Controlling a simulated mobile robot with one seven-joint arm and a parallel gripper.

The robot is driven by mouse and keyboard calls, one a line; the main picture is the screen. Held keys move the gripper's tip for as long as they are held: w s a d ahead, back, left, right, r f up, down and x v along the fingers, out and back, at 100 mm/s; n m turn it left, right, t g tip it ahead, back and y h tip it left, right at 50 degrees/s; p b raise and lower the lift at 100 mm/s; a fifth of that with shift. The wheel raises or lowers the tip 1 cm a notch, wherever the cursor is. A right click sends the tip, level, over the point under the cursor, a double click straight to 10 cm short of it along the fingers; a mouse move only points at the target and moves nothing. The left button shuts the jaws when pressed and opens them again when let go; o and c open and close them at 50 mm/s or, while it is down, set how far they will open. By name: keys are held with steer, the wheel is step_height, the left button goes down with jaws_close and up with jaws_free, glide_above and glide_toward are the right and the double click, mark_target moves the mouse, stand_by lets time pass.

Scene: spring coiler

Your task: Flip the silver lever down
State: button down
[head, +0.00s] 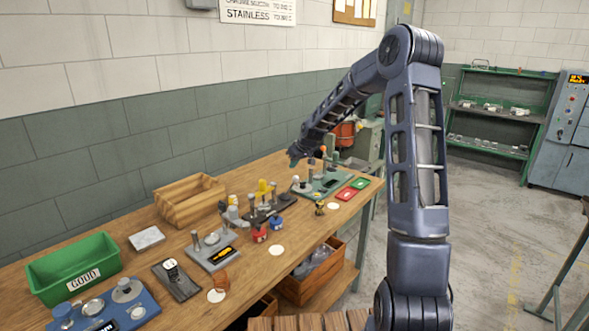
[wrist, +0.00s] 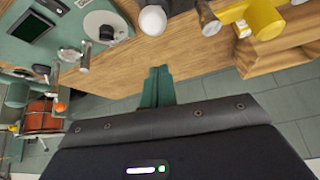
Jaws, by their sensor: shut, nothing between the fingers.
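My gripper (head: 292,160) is above the far part of the workbench, near the green fixture (head: 330,181). In the wrist view its teal fingers (wrist: 158,88) are shut together and empty, apart from any lever. The green fixture (wrist: 62,18) is at the upper left there, with a round dial and black knob. A short silver lever-like post (wrist: 85,56) stands beside that dial. Another silver post (wrist: 207,12) shows at the top, beside a yellow part. I cannot tell which is the silver lever of the task, nor its exact tilt.
On the workbench (head: 160,297) are a green bin (head: 75,267), a wooden crate (head: 190,201), a grey fixture (head: 212,250) and a dark fixture with a yellow knob (head: 262,187). Red and green pads (head: 352,190) lie right of the green fixture. The wall is close behind.

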steer(key=s+d+r, duration=0.4)
steer(key=s+d, duration=0.1)
steer(key=shift+s+r, duration=0.15)
steer(key=shift+s, duration=0.25)
steer(key=shift+a, duration=0.1)
steer(key=s+d+r+m+h, duration=0.15)
steer(key=s+r, duration=0.25)
steer(key=s, duration=0.4)
steer(key=s+d+r+m+h, duration=0.1)
steer(key=s+d+r, duration=0.2)
steer(key=s, duration=0.5)
steer(key=s+d+r+m+h, duration=0.1)
steer(key=s+d+r, duration=0.25)
steer(key=s, duration=0.45)
steer(key=s+d+m, duration=0.1)
steer(key=s+d, duration=0.1)
steer(key=s, duration=0.7)
steer(key=s+d+m, duration=0.2)
steer(key=s+d, duration=0.1)
steer(key=s, duration=0.7)
steer(key=shift+s+r+g, duration=0.2)
steer(key=shift+r+g, duration=0.1)
steer(key=shift+r, duration=0.1)
steer(key=c, duration=2.2)
jaws_free()
steer(key=shift+d+h, duration=0.1)
steer(key=shift+h, duration=0.15)
